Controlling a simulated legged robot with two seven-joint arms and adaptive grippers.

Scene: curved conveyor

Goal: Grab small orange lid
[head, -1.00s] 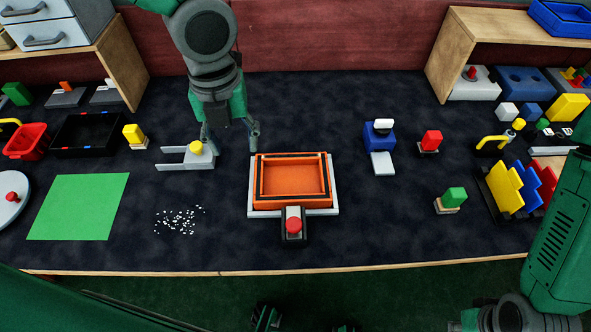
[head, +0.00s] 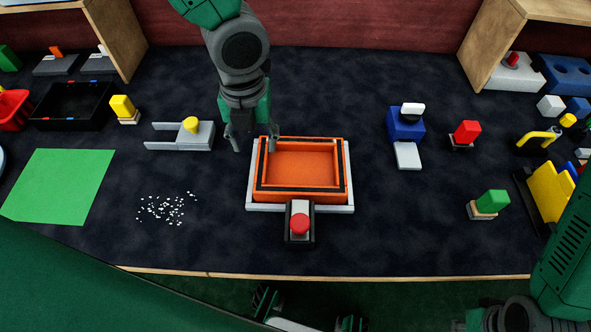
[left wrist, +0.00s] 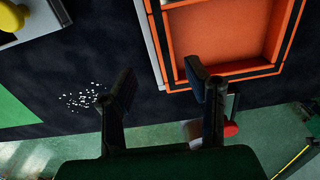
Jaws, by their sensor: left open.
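An orange rectangular piece (head: 346,185) with a raised rim and a black line around it lies on a light grey base (head: 349,205) at mid table. I cannot tell whether its top is a separate lid. It also shows in the left wrist view (left wrist: 225,35). My left gripper (head: 253,147) is open, at its back left corner in the head view. One finger is over its left rim, the other beyond it to the left. I cannot tell contact. In the left wrist view my open left gripper (left wrist: 160,82) has nothing between its fingers.
A red button (head: 299,224) on a black block stands at the base's front. A yellow-knobbed grey fork (head: 185,138) and white bits (head: 165,209) lie left. A blue block (head: 405,125) stands right. Dark table between them is clear.

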